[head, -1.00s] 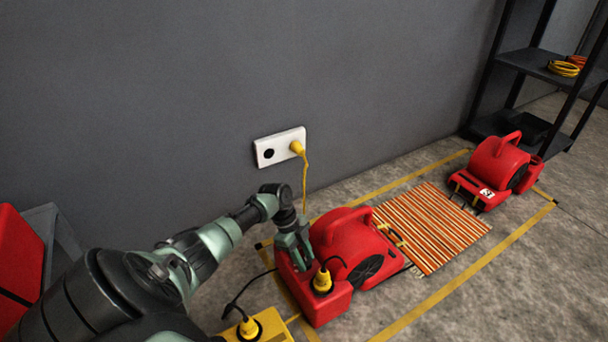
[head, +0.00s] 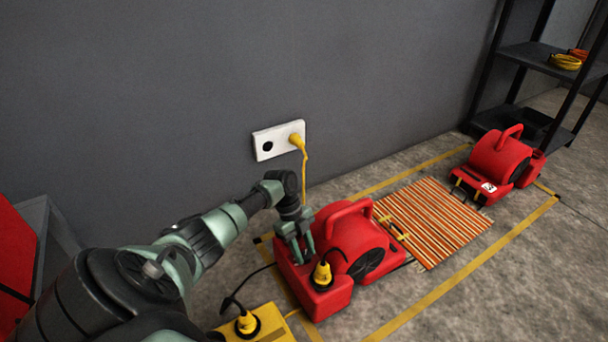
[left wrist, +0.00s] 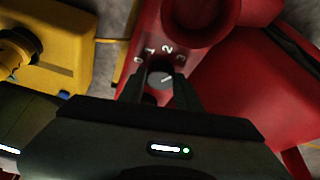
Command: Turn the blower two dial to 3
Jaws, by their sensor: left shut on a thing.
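The near red blower (head: 350,239) stands on the floor, and its dial is hidden behind my left gripper (head: 299,254) in the head view. In the left wrist view the dark dial (left wrist: 160,76) sits on the red panel with white marks 0, 1, 2 and 3 around it. My left gripper (left wrist: 160,88) is shut on the dial, one finger on each side. A far red blower (head: 498,160) has a white label too small to read for sure. My right gripper is not in view.
A yellow plug (head: 322,274) stands on the near blower, beside my gripper. A yellow box (head: 265,322) with a plug and black cord is close by. A striped rug (head: 436,222) lies between the blowers. A wall socket (head: 278,140) holds a yellow cord.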

